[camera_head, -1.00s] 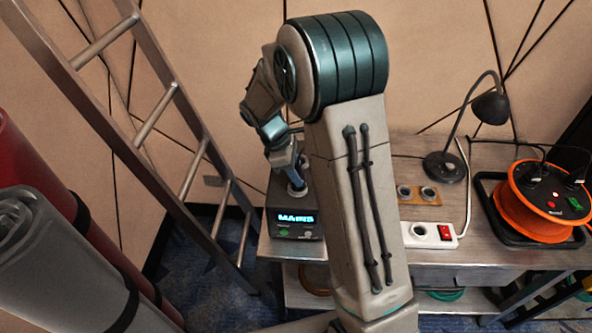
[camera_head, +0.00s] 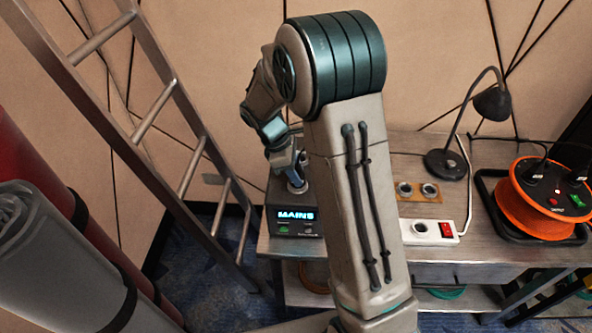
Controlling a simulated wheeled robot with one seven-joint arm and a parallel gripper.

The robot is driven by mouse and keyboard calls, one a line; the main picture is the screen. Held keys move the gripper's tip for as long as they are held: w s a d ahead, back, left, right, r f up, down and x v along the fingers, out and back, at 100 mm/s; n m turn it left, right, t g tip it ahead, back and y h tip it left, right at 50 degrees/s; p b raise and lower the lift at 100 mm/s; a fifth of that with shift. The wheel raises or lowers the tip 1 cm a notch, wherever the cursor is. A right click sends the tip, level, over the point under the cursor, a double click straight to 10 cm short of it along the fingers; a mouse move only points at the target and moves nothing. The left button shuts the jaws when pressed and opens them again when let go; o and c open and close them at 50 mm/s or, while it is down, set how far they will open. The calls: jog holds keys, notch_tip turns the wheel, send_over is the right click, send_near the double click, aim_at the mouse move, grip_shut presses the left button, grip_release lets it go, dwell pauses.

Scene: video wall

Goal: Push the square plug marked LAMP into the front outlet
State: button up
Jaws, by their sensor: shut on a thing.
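My gripper (camera_head: 291,168) is at the left, pointing down over the top of a black box (camera_head: 294,232) with a lit MAINS display. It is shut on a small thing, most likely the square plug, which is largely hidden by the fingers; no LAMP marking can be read. A round grey outlet ring (camera_head: 297,188) shows on the box top directly under the fingertips. I cannot tell how deep the plug sits in it. My arm hides the right side of the box and whatever lies behind it.
A white power strip (camera_head: 432,240) with a red switch, a wooden two-socket plate (camera_head: 418,192), a black desk lamp (camera_head: 446,163) and an orange cable reel (camera_head: 540,215) stand on the bench to the right. A ladder (camera_head: 165,130) leans close on the left.

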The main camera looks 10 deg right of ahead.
jog(key=shift+f, duration=0.1)
jog(key=o, duration=1.6)
jog(key=shift+c, duration=0.2)
jog(key=shift+r+p, duration=2.3)
jog(key=shift+r, duration=0.7)
